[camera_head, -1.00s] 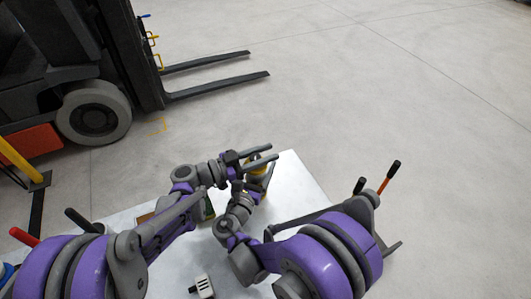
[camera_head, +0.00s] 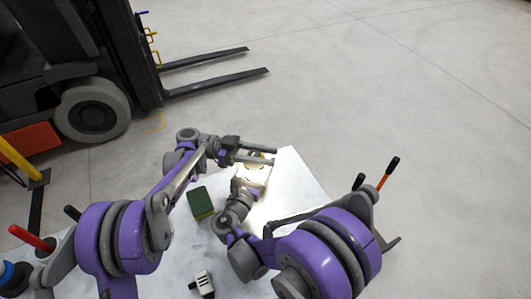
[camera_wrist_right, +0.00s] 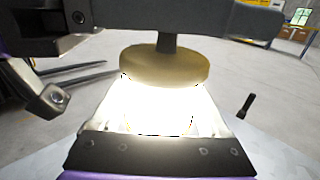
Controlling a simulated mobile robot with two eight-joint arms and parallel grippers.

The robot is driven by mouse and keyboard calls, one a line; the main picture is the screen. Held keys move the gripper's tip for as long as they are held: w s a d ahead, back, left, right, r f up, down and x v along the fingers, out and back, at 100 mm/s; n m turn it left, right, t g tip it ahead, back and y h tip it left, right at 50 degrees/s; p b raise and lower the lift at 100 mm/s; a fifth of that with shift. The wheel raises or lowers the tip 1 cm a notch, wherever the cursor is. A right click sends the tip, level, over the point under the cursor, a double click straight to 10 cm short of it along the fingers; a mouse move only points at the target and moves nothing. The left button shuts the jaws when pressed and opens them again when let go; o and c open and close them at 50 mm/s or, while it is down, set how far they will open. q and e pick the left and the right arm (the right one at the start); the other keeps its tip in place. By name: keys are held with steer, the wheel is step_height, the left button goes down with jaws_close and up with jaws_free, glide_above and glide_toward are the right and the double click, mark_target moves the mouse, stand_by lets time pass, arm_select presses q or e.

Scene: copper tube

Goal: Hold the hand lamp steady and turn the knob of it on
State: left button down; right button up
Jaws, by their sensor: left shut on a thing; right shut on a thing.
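The hand lamp (camera_head: 255,174) stands near the far end of the white table and glows brightly. In the right wrist view its round yellowish cap (camera_wrist_right: 165,66) sits above the bright glow, with a short dark stem on top. My left gripper (camera_head: 268,157) reaches in from the left and is shut at the lamp's top; its grey jaw crosses above the cap in the right wrist view. My right gripper (camera_head: 245,186) is shut on the lamp's body from the near side. The knob and exact finger contacts are hidden by the jaws and glare.
A green sponge-like block (camera_head: 201,202) and a small white and black item (camera_head: 203,284) lie on the white table (camera_head: 292,180). Red-handled and orange-handled tools stand at the left and right. A forklift (camera_head: 100,90) is parked beyond; the floor at the right is open.

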arm_select(q)
steer(key=shift+s+m+g+y, duration=0.2)
steer(key=shift+m+g+y, duration=0.2)
steer(key=shift+m+g, duration=0.5)
steer(key=shift+g, duration=0.3)
steer(key=c, duration=0.5)
jaws_free()
step_height(320, 180, up, 10)
steer(key=shift+r, duration=0.1)
steer(key=shift+a, duration=0.1)
